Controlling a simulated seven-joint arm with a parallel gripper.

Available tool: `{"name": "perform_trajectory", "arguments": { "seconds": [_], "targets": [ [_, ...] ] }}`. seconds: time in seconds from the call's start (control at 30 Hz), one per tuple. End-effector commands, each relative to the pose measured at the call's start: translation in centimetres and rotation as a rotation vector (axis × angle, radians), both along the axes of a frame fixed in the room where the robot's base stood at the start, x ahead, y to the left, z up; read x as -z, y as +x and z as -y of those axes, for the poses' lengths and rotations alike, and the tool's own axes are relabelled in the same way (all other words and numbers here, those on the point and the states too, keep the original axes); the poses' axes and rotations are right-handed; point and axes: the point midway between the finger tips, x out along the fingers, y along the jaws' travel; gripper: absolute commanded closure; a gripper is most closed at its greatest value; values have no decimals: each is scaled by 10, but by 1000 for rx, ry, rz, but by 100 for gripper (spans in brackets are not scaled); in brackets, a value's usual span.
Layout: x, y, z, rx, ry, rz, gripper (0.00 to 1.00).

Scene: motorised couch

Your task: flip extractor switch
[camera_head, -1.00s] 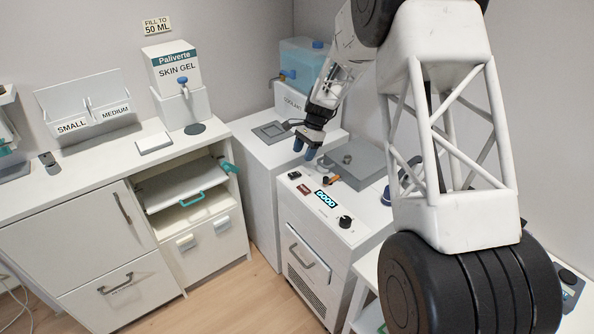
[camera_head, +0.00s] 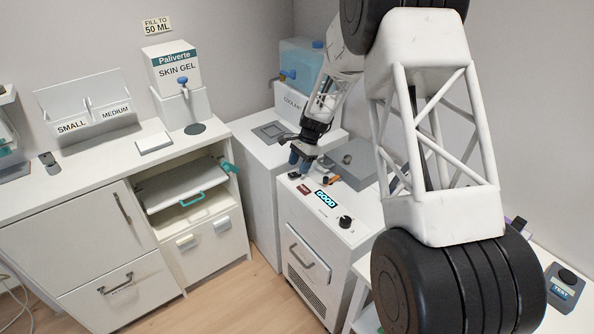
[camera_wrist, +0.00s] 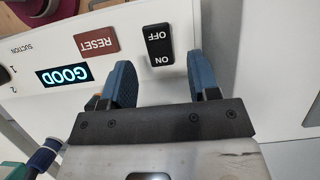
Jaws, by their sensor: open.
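The extractor switch (camera_wrist: 158,46) is a black rocker marked OFF and ON on the white machine's panel, upside down in the wrist view. My gripper (camera_wrist: 163,80) is open and empty, its two blue fingers pointing at the panel with the switch between and just beyond their tips. In the head view my gripper (camera_head: 300,164) is low over the back left part of the panel (camera_head: 347,233) and hides the switch. I cannot tell whether a finger touches it.
Beside the switch are a brown RESET label (camera_wrist: 97,43) and a display reading GOOD (camera_wrist: 64,76). A black knob (camera_head: 345,222) sits on the panel's front. A grey lidded box (camera_head: 355,163) stands close to the right of my gripper.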

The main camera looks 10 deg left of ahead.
Motion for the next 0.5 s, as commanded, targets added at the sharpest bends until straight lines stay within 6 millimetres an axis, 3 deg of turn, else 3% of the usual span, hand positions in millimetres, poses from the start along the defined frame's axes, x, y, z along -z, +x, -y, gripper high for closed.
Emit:
{"name": "perform_trajectory", "arguments": {
  "seconds": [0.2,0.5],
  "targets": [
    [19,-6,-5,0,0,-1,45],
    [24,-7,-7,-1,0,1,45]
  ]
}}
